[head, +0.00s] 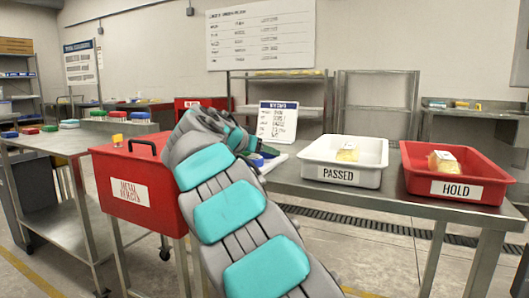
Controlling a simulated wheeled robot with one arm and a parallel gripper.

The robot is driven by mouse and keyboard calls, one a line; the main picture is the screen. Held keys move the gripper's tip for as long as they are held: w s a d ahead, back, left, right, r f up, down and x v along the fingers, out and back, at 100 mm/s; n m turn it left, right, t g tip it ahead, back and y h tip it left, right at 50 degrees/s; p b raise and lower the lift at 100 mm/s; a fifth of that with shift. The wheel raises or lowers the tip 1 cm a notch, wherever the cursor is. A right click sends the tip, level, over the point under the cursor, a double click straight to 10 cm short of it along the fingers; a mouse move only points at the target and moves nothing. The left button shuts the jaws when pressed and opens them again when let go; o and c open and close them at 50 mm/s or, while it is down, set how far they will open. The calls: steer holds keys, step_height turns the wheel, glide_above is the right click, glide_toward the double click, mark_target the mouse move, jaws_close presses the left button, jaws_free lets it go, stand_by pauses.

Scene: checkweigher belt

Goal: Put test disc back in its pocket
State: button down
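My arm reaches forward from the bottom centre, and my gripper (252,155) is at its far end, over the left end of the steel table (285,181). The arm largely hides the gripper, so I cannot tell whether it is open or shut. A small dark blue thing (268,151) shows right beside the gripper; it is too small to tell what it is or whether it is held. I cannot make out the test disc or its pocket; they may be hidden behind my arm.
A white PASSED tray (318,156) and a red HOLD tray (416,180) each hold a yellowish pack. A red METAL REJECTS box (105,170) stands left of my arm. A printed sign (277,122) stands behind the gripper. A steel bench (60,143) with several coloured items is at left.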

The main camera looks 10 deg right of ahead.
steer(key=shift+f, duration=0.1)
steer(key=shift+c, duration=0.8)
jaws_free()
steer(key=v, duration=1.2)
